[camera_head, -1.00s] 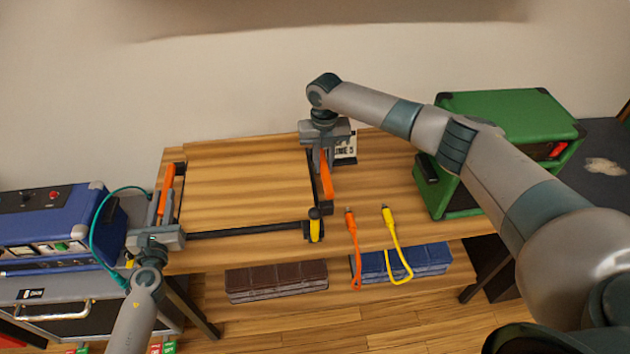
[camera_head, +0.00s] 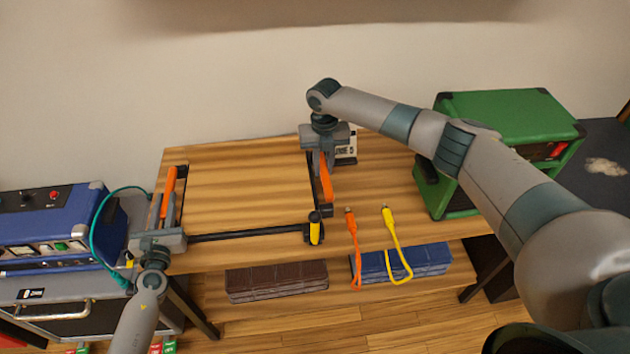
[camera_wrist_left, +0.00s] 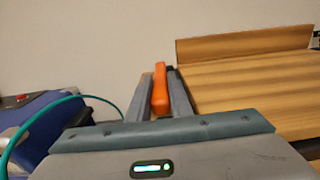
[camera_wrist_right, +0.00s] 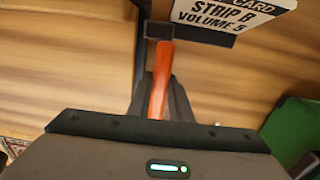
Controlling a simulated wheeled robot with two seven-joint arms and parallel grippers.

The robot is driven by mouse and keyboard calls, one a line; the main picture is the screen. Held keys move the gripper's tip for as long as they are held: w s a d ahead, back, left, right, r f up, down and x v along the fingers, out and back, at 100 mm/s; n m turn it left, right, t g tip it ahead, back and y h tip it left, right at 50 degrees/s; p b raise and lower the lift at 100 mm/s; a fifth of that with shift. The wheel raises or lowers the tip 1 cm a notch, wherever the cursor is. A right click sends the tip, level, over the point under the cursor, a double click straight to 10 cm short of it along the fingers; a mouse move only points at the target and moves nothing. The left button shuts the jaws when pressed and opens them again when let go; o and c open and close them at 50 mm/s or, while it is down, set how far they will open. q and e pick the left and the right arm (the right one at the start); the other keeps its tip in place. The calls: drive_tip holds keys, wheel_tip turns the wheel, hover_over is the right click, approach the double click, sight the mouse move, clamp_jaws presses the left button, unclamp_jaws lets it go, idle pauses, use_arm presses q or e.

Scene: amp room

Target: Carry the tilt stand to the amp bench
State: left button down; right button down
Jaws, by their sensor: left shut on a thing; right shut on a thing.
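The tilt stand (camera_head: 250,233) is a black frame with an orange grip on each side and a yellow knob (camera_head: 315,230) at its front right corner. It is over the wooden bench top (camera_head: 380,185); I cannot tell whether it touches it. My left gripper (camera_head: 166,205) is shut on the left orange grip (camera_wrist_left: 160,92), which stands between its fingers in the left wrist view. My right gripper (camera_head: 323,168) is shut on the right orange grip (camera_wrist_right: 160,80), seen between its fingers in the right wrist view. My right arm hides part of the bench.
A green amp (camera_head: 505,125) stands at the bench's right end. Orange (camera_head: 354,250) and yellow (camera_head: 393,240) cables hang over the front edge. A white card (camera_wrist_right: 235,8) is close to my right gripper. A blue unit (camera_head: 50,225) with a teal cable (camera_head: 95,235) is at left.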

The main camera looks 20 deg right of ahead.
use_arm(q)
drive_tip(key=shift+w+a+f, duration=0.1)
drive_tip(key=shift+f, duration=0.1)
use_arm(e)
drive_tip(key=shift+f, duration=0.25)
use_arm(q)
drive_tip(key=c, duration=1.7)
unclamp_jaws()
drive_tip(key=shift+f, duration=0.2)
use_arm(e)
drive_tip(key=c, duration=1.7)
unclamp_jaws()
drive_tip(key=shift+f, duration=0.1)
use_arm(q)
drive_tip(key=shift+o, duration=0.4)
drive_tip(key=shift+s+r, duration=0.1)
drive_tip(key=shift+s, duration=0.1)
use_arm(e)
drive_tip(key=shift+o, duration=0.4)
drive_tip(key=shift+s, duration=0.15)
use_arm(q)
drive_tip(key=s, duration=0.4)
drive_tip(key=s+a, duration=0.1)
drive_tip(key=s, duration=0.6)
drive_tip(key=shift+s+a, duration=0.35)
drive_tip(key=shift+a, duration=0.05)
use_arm(e)
wheel_tip(320, 180, up, 12)
